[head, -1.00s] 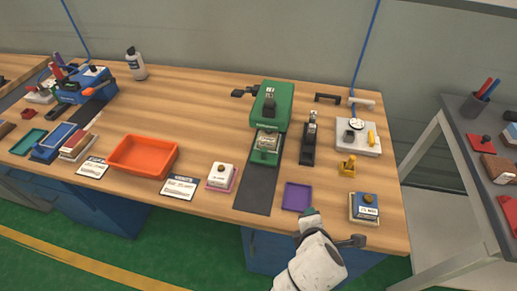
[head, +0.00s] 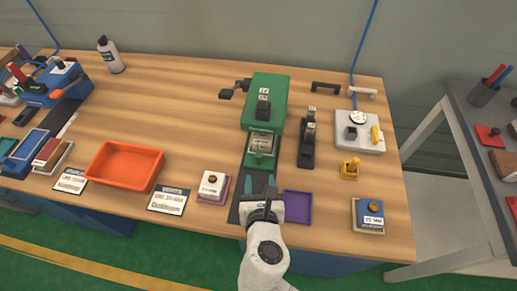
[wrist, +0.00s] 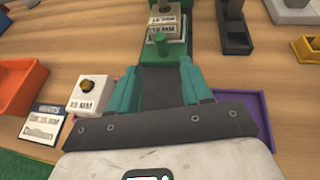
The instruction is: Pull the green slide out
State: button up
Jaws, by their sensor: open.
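The green slide (head: 261,158) sticks out of the front of the green machine (head: 264,98) and lies on a dark strip (head: 249,150). A pale labelled block (head: 262,145) sits on it. In the wrist view the slide (wrist: 165,48) is straight ahead, with a green upright knob at its near end. My gripper (head: 259,182) is open, with teal fingers apart, over the near part of the dark strip. The fingers (wrist: 160,70) point at the slide's near end and appear short of it. I cannot tell whether they touch the knob.
A purple tray (head: 298,207) lies right of my gripper. A white block with a brass knob (head: 213,185) stands to the left, beyond it an orange tray (head: 124,166). A black toggle clamp (head: 307,140) stands right of the machine. A yellow piece (head: 350,168) is farther right.

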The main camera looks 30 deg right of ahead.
aim_at(259, 159)
jog(key=x, duration=1)
jog(key=shift+w+d, duration=0.2)
jog(key=shift+w, duration=0.05)
grip_shut()
dwell(0.4)
